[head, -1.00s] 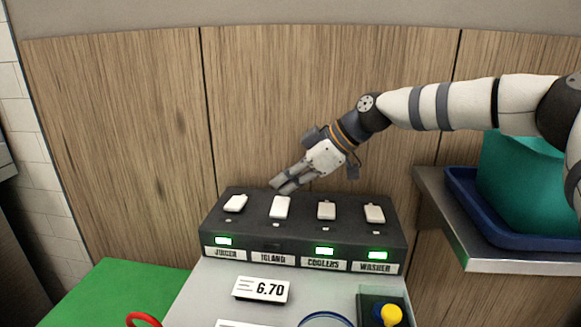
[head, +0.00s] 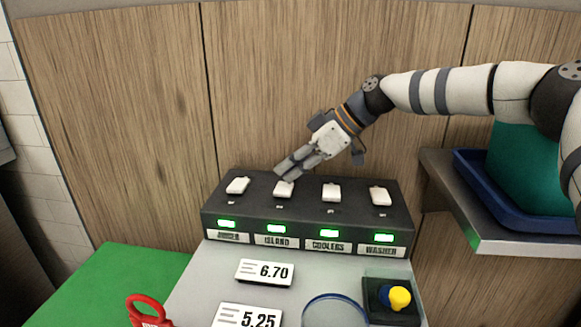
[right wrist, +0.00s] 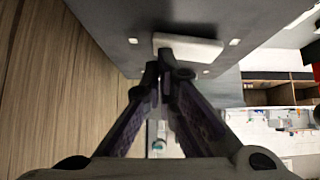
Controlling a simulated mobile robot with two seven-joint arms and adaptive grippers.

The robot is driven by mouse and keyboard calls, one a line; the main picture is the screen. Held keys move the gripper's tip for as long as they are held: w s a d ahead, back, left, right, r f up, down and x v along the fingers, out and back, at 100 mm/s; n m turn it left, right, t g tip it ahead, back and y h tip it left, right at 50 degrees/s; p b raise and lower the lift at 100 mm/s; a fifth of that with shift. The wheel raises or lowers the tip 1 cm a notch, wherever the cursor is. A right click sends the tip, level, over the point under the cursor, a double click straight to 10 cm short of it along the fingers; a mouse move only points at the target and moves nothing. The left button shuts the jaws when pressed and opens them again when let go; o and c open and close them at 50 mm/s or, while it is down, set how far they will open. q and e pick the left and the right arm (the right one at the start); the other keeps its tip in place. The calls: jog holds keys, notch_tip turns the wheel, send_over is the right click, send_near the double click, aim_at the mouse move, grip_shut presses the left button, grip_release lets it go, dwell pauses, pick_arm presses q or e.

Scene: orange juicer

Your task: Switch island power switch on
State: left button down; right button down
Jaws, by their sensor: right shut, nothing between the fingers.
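The dark switch box (head: 300,207) has a row of white rocker switches on its top and labels along its front. The island switch (head: 284,189) is second from the left, above the ISLAND label (head: 276,241). The green light (head: 276,229) over that label is lit, as are the juicer, coolers and washer lights. My right gripper (head: 284,175) is shut and empty, its fingertips at the far edge of the island switch. In the right wrist view the fingertips (right wrist: 165,75) meet or nearly meet a white switch (right wrist: 188,48); exact contact is unclear. My left gripper is not in view.
Price cards (head: 264,272) lie on the grey counter in front of the box. A metal shelf (head: 470,205) with a blue tray (head: 500,200) juts out at the right. A green surface (head: 110,285) lies at the left.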

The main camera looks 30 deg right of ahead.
jog(key=shift+s+a+r+p, duration=0.15)
jog(key=shift+s+a+p, duration=0.3)
jog(key=shift+s, duration=0.2)
jog(key=v, duration=1.2)
jog(key=shift+w, duration=0.1)
